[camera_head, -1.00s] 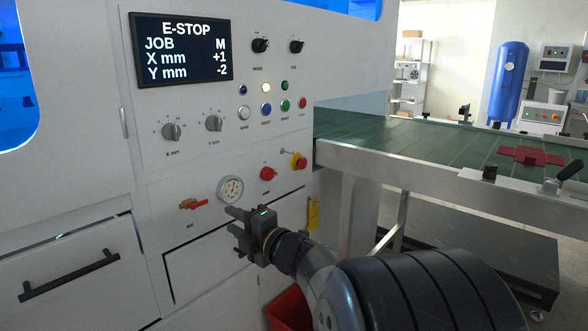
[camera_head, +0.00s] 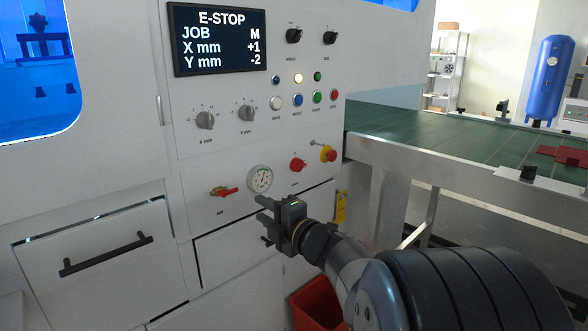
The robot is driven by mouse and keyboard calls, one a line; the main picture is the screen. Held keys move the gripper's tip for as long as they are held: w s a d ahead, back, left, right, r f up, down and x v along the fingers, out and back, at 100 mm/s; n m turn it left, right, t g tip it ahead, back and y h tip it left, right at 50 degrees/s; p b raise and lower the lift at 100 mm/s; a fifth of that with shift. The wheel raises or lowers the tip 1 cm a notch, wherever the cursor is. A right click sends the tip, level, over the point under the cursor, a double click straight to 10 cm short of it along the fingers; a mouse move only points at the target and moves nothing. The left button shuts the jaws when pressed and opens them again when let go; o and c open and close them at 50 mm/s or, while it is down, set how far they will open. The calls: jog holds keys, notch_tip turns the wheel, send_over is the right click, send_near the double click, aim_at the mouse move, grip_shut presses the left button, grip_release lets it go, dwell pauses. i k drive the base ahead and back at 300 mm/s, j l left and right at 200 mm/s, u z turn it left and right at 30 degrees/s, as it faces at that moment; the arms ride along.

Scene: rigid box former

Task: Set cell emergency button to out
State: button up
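The emergency button (camera_head: 331,155) is a red mushroom head on a yellow collar at the lower right of the white machine panel. Whether it is pressed in or out is too small to tell. The display (camera_head: 219,39) reads E-STOP, JOB M, X mm +1, Y mm -2. My gripper (camera_head: 264,219) is in front of the lower panel, below and left of the button and just under the round gauge (camera_head: 260,179). Its fingers look apart with nothing between them. It touches no control that I can see.
A red rotary knob (camera_head: 297,165) sits left of the button, and a red air valve handle (camera_head: 225,191) left of the gauge. The green conveyor (camera_head: 440,132) with its metal frame juts out at right. A red bin (camera_head: 318,303) stands below my arm.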

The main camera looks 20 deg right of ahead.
aim_at(332, 156)
jog(key=i+l, duration=0.4)
jog(key=l, duration=0.15)
jog(key=i+l, duration=0.4)
jog(key=l+z, duration=0.05)
jog(key=l, duration=0.1)
